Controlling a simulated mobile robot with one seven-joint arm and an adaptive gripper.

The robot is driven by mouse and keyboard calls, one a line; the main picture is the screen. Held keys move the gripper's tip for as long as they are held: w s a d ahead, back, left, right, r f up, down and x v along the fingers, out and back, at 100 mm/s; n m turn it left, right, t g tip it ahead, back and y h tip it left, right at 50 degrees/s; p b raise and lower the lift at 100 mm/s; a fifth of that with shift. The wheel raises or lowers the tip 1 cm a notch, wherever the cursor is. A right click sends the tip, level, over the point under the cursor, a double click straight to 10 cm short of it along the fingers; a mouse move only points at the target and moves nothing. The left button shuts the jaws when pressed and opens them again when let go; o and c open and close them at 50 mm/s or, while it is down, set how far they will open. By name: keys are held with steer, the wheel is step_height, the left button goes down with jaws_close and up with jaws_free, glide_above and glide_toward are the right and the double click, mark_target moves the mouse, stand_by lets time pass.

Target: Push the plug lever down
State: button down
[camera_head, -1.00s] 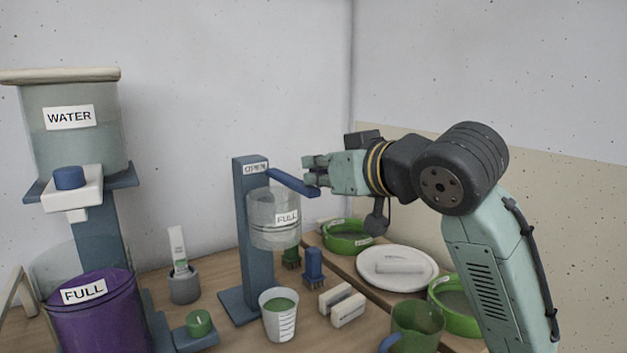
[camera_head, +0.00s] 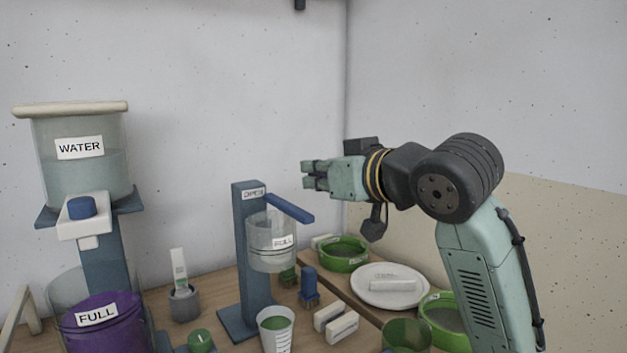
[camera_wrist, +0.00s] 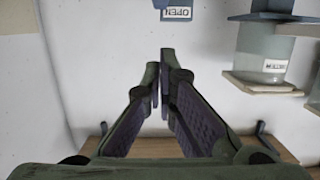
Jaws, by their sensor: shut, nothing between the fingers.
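The plug lever (camera_head: 289,208) is a blue bar on a blue stand (camera_head: 252,270) with a label reading OPEN. It slopes down to the right over a clear container (camera_head: 271,245) marked FULL. My gripper (camera_head: 305,174) is shut and empty. In the wrist view my fingers (camera_wrist: 160,75) point at the wall, and the OPEN label (camera_wrist: 177,12) shows upside down at the top edge. The lever itself is hard to make out there.
A water tank (camera_head: 83,165) and a purple FULL bucket (camera_head: 105,325) stand at the left. Below the lever are a measuring cup (camera_head: 275,333), a blue brush (camera_head: 309,285) and white blocks (camera_head: 335,322). Green bowls (camera_head: 343,262) and a white plate (camera_head: 391,300) lie at the right.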

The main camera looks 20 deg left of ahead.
steer(key=b+v, duration=0.1)
steer(key=v, duration=0.7)
steer(key=shift+d, duration=0.2)
steer(key=shift+w, duration=0.1)
steer(key=shift+f, duration=0.1)
